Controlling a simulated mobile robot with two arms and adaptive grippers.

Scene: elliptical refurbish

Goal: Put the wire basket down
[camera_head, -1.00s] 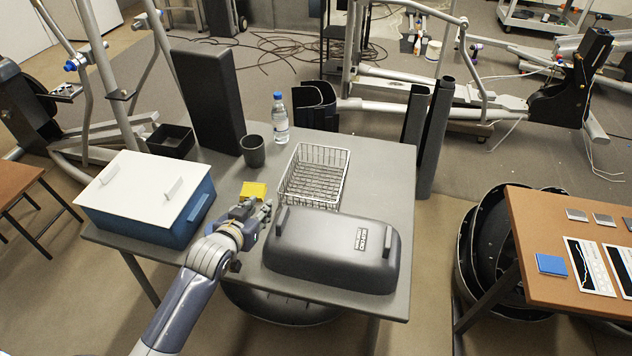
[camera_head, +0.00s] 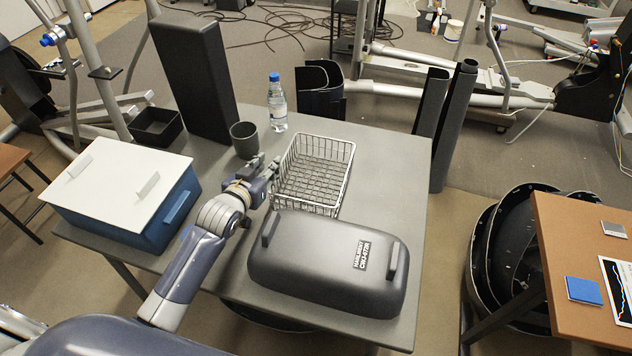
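The wire basket (camera_head: 334,179), an empty silver mesh tray, rests upright on the grey table (camera_head: 390,170), behind the dark grey cover (camera_head: 325,263). My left gripper (camera_head: 267,163) is at the basket's left side, close to its rim. Its two fingers look apart, pointing away from me, with nothing seen between them. Whether a finger touches the rim cannot be told. My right gripper is not in view.
A dark cup (camera_head: 245,140) and a water bottle (camera_head: 277,106) stand just behind my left gripper. A blue box with a white lid (camera_head: 118,188) is to the left, near a tall black block (camera_head: 196,80). The table right of the basket is clear.

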